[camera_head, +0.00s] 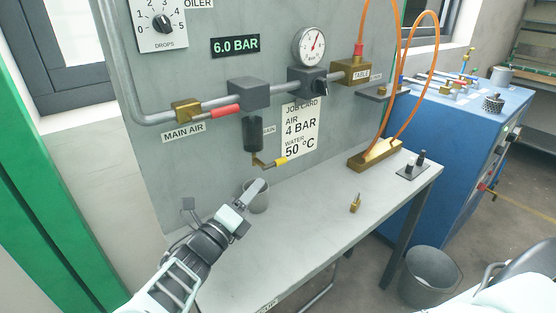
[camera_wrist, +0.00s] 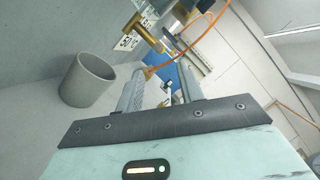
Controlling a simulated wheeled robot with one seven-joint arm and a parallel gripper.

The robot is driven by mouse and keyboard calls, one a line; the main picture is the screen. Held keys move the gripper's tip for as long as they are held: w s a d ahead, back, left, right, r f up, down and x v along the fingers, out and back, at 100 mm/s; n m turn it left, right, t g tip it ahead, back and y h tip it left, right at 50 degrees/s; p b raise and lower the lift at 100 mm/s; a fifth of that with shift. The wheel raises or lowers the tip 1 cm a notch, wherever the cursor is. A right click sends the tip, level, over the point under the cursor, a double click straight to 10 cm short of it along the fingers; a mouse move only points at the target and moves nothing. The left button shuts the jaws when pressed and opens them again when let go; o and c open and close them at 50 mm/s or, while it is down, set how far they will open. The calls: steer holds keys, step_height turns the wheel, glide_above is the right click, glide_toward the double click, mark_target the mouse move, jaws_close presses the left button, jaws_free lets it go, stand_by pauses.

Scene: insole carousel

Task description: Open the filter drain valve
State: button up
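The filter drain valve (camera_head: 263,163) is a small brass fitting under the dark filter bowl (camera_head: 254,134) on the grey panel. Its yellow handle (camera_head: 280,161) points right and slightly up. My gripper (camera_head: 257,187) is below the valve in the head view, apart from it, in front of a grey cup. In the wrist view my gripper (camera_wrist: 163,80) has its two fingers apart with nothing between them. A brass fitting (camera_wrist: 141,28) shows above the fingers there; I cannot tell for sure that it is the drain valve.
The grey cup (camera_head: 261,201) stands on the bench (camera_head: 320,212) beneath the valve; it also shows in the wrist view (camera_wrist: 88,80). A small brass part (camera_head: 355,203) and a brass block (camera_head: 374,155) with orange hoses are further right. The job card (camera_head: 300,130) hangs behind the handle.

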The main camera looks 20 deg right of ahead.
mark_target(279, 159)
steer(key=p+x, duration=0.1)
steer(key=x, duration=1)
steer(key=shift+d+r+p, duration=0.1)
steer(key=shift+p, duration=0.2)
jaws_close()
